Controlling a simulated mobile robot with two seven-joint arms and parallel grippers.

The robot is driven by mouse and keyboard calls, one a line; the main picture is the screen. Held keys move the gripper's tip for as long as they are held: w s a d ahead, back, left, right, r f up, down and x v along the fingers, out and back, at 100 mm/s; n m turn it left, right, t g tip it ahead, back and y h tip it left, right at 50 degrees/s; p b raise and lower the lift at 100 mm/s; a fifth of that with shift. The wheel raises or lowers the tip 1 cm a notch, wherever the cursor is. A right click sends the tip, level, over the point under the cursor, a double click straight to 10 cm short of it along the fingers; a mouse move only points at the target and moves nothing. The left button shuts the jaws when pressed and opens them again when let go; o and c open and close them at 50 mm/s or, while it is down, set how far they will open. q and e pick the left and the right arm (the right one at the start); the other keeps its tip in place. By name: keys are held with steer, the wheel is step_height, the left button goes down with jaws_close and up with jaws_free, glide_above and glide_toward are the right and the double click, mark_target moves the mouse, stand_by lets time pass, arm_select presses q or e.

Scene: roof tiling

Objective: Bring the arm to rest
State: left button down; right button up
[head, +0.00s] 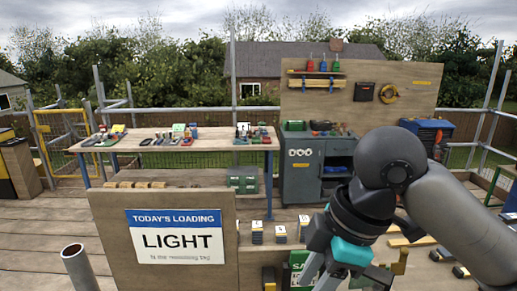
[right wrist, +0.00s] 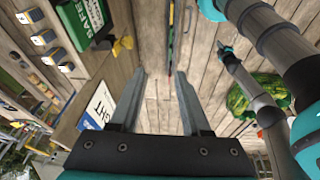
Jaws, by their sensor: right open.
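My right arm comes in from the right of the head view, with its wrist bent down. My right gripper (head: 320,275) hangs near the bottom edge, in front of the low shelf, and its tips run out of the picture. In the right wrist view my right gripper (right wrist: 161,75) has its two fingers apart, with nothing between them, over the plank deck (right wrist: 158,105). I cannot make out my left gripper in either view. Grey and teal links of mine show at the right of the right wrist view.
A wooden board with a "LIGHT" sign (head: 178,238) stands front left. A low shelf with small labelled blocks (head: 280,234) and a green box (head: 300,266) is by my right gripper. A workbench (head: 150,147) and a grey cabinet (head: 301,168) stand behind.

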steer(key=s+a+f+m+t+y, duration=0.1)
steer(key=a+f+m, duration=0.1)
steer(key=f+m, duration=0.35)
steer(key=s+a+f+m+t+y, duration=0.1)
steer(key=a+f+m, duration=0.1)
steer(key=f, duration=0.6)
steer(key=s+d+f+m+h, duration=0.5)
steer(key=s+d+f+m, duration=0.3)
steer(key=s+d+f, duration=0.45)
step_height(320, 180, down, 30)
steer(key=s+f+g+b, duration=0.1)
steer(key=b, duration=0.8)
arm_select(q)
step_height(320, 180, down, 17)
steer(key=s+b, duration=0.2)
steer(key=b, duration=0.5)
steer(key=shift+s+r, duration=0.15)
steer(key=shift+s, duration=0.1)
arm_select(e)
steer(key=s+d+f, duration=0.1)
steer(key=s+f, duration=0.6)
steer(key=f, duration=0.3)
steer(key=s+d+f+g, duration=0.1)
steer(key=s+d+f, duration=0.1)
steer(key=s+f, duration=0.6)
step_height(320, 180, down, 3)
steer(key=shift+s+r+n, duration=0.15)
steer(key=shift+s+n, duration=0.1)
steer(key=shift+n, duration=0.1)
